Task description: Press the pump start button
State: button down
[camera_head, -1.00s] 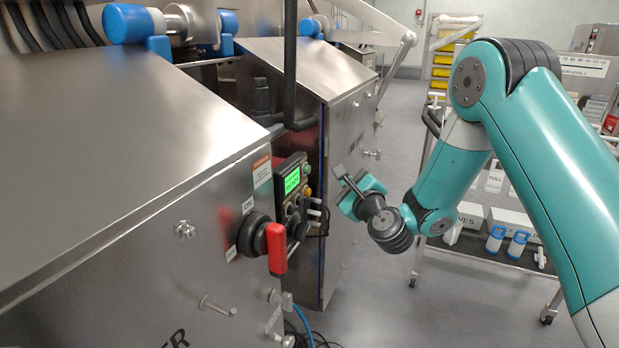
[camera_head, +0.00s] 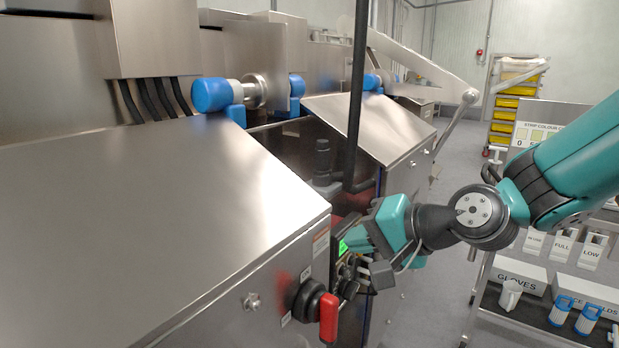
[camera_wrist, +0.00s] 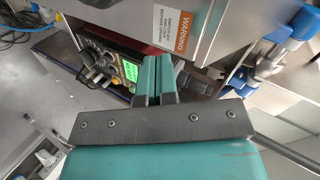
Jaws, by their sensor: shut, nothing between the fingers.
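The control panel (camera_head: 352,268) with a lit green display (camera_head: 343,247) is on the side of the steel cabinet, partly hidden behind my gripper (camera_head: 364,240). In the wrist view the panel (camera_wrist: 104,62) lies left of my fingertips (camera_wrist: 158,72), with its green display (camera_wrist: 130,72) beside them and several round knobs or buttons further left. My gripper is shut and empty, its fingers pointing at the panel's upper part. I cannot tell whether they touch it. The pump start button cannot be made out; labels are too small to read.
A black upright pole (camera_head: 357,110) stands behind my gripper. An orange WARNING label (camera_wrist: 181,30) is on the cabinet. A trolley (camera_head: 545,320) with boxes and bottles stands right, with open floor between.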

jog(key=s+d+r+n+g+h+p, duration=0.2)
jog(key=s+n, duration=0.4)
jog(key=s, duration=0.4)
jog(key=s+d+r+n+g+h+p, duration=0.2)
jog(key=s+d+r+n+g+h, duration=0.1)
jog(key=s, duration=0.8)
jog(key=d+n+g, duration=0.1)
jog(key=n+g, duration=0.1)
jog(key=shift+s+d+r+n+h, duration=0.2)
jog(key=shift+s+d+n+h, duration=0.1)
jog(key=shift+d+n, duration=0.1)
jog(key=shift+a, duration=0.1)
